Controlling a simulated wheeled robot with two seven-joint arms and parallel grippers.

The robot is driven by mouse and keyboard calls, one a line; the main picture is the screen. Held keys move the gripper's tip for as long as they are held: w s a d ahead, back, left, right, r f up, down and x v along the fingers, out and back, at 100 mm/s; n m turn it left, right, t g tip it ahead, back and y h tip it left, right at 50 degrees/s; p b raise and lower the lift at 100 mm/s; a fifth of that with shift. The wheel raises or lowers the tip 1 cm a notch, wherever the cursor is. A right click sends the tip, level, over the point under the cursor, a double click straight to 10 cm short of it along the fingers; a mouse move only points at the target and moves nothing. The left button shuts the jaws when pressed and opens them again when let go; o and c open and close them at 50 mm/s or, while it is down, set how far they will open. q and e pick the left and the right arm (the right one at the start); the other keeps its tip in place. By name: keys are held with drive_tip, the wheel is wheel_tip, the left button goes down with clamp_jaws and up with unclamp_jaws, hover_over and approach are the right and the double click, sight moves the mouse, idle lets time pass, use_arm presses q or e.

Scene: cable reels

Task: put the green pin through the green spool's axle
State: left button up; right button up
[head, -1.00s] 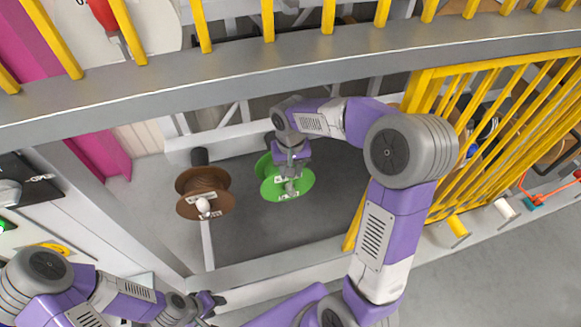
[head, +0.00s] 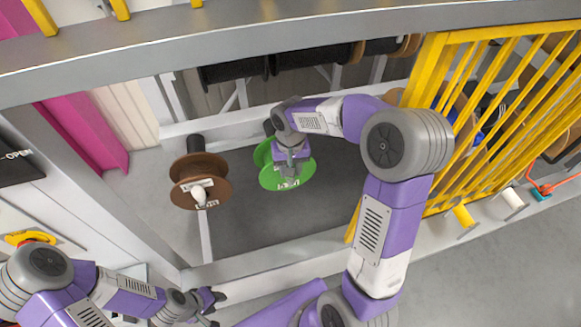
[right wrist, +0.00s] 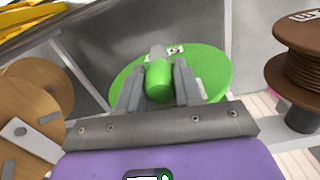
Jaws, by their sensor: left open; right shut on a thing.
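The green spool (head: 268,181) hangs right of the brown spool in the head view. Its round green face (right wrist: 208,70) fills the middle of the right wrist view. My right gripper (head: 291,173) is at the spool's near face. In the right wrist view the right gripper (right wrist: 159,83) is shut on the green pin (right wrist: 158,80), a short green cylinder lying between the fingers. The pin overlaps the spool's face there; I cannot tell whether its far end is inside the axle. My left gripper (head: 212,302) is open and empty at the lower left, apart from both spools.
A brown spool (head: 187,192) with a white knob at its centre sits to the left of the green one. A yellow barred grille (head: 470,120) stands to the right. A grey beam (head: 250,50) crosses the top. Yellow and white pegs (head: 463,216) line the right ledge.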

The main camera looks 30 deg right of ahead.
drive_tip(key=o, duration=1.1)
drive_tip(key=shift+o, duration=0.2)
wheel_tip(320, 180, up, 8)
drive_tip(key=shift+f+p, duration=0.2)
drive_tip(key=shift+p, duration=0.25)
